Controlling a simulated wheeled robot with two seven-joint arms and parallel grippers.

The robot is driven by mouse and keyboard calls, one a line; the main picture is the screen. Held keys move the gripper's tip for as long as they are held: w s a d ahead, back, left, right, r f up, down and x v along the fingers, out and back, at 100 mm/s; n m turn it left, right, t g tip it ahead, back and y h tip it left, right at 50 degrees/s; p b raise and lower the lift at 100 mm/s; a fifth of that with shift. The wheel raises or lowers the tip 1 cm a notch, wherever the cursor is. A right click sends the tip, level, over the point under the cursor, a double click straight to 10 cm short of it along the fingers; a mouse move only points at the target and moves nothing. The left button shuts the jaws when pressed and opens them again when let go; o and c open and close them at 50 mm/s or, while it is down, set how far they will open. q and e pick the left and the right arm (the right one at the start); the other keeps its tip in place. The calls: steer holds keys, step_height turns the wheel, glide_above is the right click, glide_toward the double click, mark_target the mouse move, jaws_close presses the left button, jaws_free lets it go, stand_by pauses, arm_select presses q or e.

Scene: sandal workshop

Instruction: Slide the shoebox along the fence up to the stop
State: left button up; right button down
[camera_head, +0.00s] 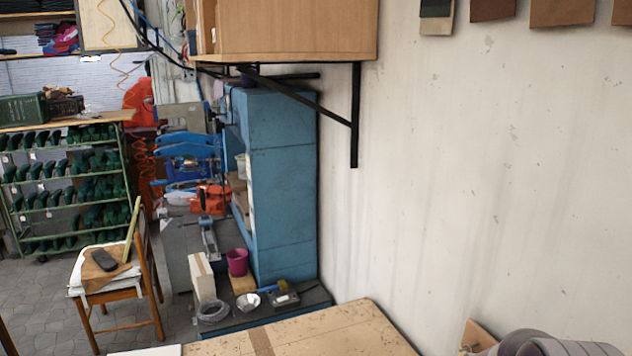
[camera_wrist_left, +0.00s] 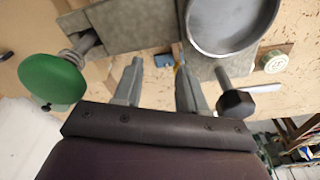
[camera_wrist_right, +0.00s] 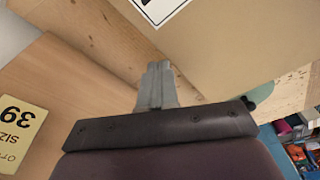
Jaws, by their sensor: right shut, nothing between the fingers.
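In the right wrist view the shoebox (camera_wrist_right: 235,45) is a large plain tan cardboard surface with a black-and-white label at its top edge. A pale wooden strip, seemingly the fence (camera_wrist_right: 85,35), runs diagonally along the box's left side. My right gripper (camera_wrist_right: 158,66) is shut and empty, its tips close to the box's near edge; I cannot tell whether they touch. My left gripper (camera_wrist_left: 157,62) is open over a bench, away from the box. The head view shows neither gripper nor the shoebox. I cannot pick out the stop.
A yellow size 39 card (camera_wrist_right: 20,130) lies left of my right gripper. Around my left gripper are a green knob (camera_wrist_left: 52,80), a round grey dish (camera_wrist_left: 232,22), a black knob (camera_wrist_left: 236,104) and a small tin (camera_wrist_left: 273,62). The head view shows the worktop (camera_head: 320,335) beside a wall.

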arm_select(q)
steer(key=shift+s+f+p, duration=0.1)
steer(key=shift+f+p, duration=0.05)
steer(key=shift+p, duration=0.3)
arm_select(e)
steer(key=shift+s+a+f, duration=0.1)
steer(key=shift+s+a, duration=0.15)
steer(key=shift+a, duration=0.55)
steer(key=shift+s+a+f, duration=0.1)
steer(key=shift+s+a, duration=0.1)
steer(key=shift+a, duration=0.6)
steer(key=shift+s+a, duration=0.25)
steer(key=shift+a, duration=0.55)
arm_select(q)
steer(key=shift+a+r, duration=0.1)
steer(key=shift+r, duration=0.25)
arm_select(e)
steer(key=shift+s+a, duration=0.35)
steer(key=shift+a, duration=0.45)
steer(key=shift+s+a, duration=0.3)
steer(key=shift+a, duration=0.45)
arm_select(q)
steer(key=shift+f, duration=0.2)
arm_select(e)
steer(key=shift+s+a, duration=0.4)
steer(key=shift+a, duration=0.5)
steer(key=shift+s+a, duration=0.35)
steer(key=shift+a, duration=0.6)
steer(key=shift+s+a, duration=0.4)
steer(key=shift+a, duration=0.5)
